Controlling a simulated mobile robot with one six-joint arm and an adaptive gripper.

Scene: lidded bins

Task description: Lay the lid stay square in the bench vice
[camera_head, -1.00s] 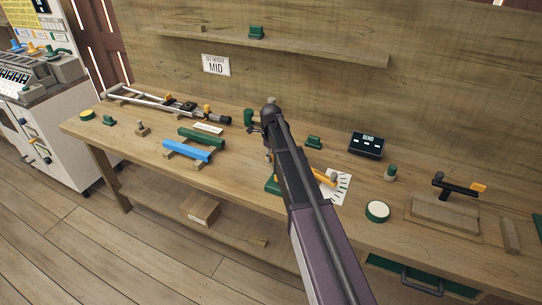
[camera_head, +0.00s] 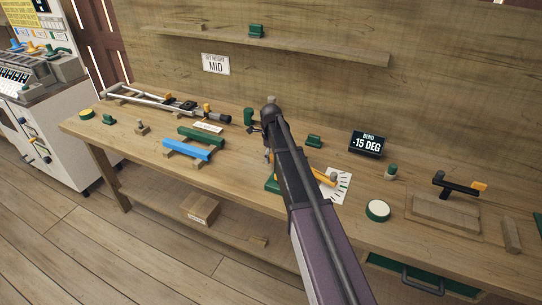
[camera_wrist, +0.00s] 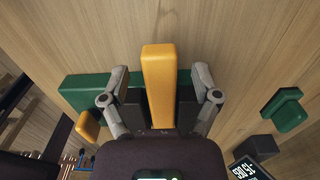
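My gripper (camera_wrist: 160,112) has its dark finger pads against both sides of a yellow bar (camera_wrist: 158,75). The bar stands across a green block (camera_wrist: 90,93), which may be the bench vice; my arm hides most of it in the head view, where a green edge (camera_head: 271,184) shows. I cannot tell for sure which piece is the lid stay. A blue bar (camera_head: 187,150) and a green bar (camera_head: 202,138) lie side by side on wooden blocks, left of my arm.
A display (camera_head: 367,144) reads BEND -15 DEG. A marked scale sheet (camera_head: 338,186) lies right of my arm. A metal frame (camera_head: 150,99) lies at the back left.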

